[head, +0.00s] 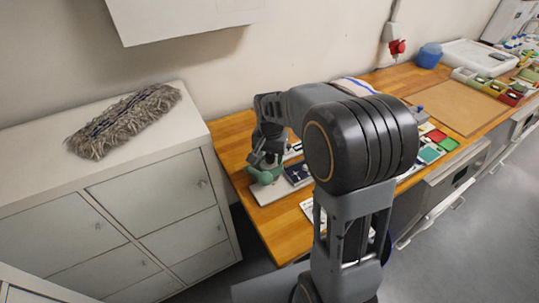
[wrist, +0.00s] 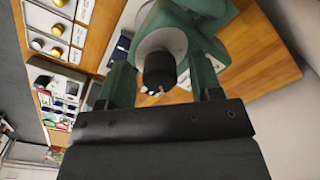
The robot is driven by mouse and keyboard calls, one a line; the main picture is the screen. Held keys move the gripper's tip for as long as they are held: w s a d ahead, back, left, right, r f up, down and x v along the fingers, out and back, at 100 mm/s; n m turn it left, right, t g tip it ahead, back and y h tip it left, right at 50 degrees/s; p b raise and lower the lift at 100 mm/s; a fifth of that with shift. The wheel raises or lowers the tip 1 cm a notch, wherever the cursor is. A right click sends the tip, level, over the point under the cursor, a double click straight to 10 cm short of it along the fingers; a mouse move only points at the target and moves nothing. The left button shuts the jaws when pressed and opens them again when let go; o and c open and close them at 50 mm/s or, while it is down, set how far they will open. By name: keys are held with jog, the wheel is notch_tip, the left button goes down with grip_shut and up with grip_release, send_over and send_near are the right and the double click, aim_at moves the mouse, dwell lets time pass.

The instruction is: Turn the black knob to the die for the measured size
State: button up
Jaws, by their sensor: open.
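The black knob (wrist: 160,69) sits on the front of a round grey and green device (wrist: 166,36) in the wrist view. A white mark shows at the knob's lower edge. My gripper (wrist: 163,82) is open, with one dark green finger on each side of the knob. I cannot tell whether either finger touches it. In the head view my gripper (head: 262,160) is low over the green device (head: 266,176), which stands on a pale board at the left end of the wooden bench. The knob and its markings are hidden there.
The wooden bench (head: 238,140) runs to the back right. A white cabinet (head: 150,200) with a grey mop head (head: 125,121) stands at left. White panels with gold round parts (wrist: 57,28) lie left in the wrist view. Coloured trays (head: 440,143) and a brown mat (head: 455,106) are farther right.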

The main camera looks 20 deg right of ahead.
jog(key=c, duration=0.9)
jog(key=n+b, duration=0.1)
jog(key=n, duration=0.3)
jog(key=shift+n, duration=0.4)
jog(key=n, duration=0.4)
jog(key=shift+n, duration=0.3)
jog(key=n+b, duration=0.1)
jog(key=n, duration=0.3)
jog(key=shift+n, duration=2.3)
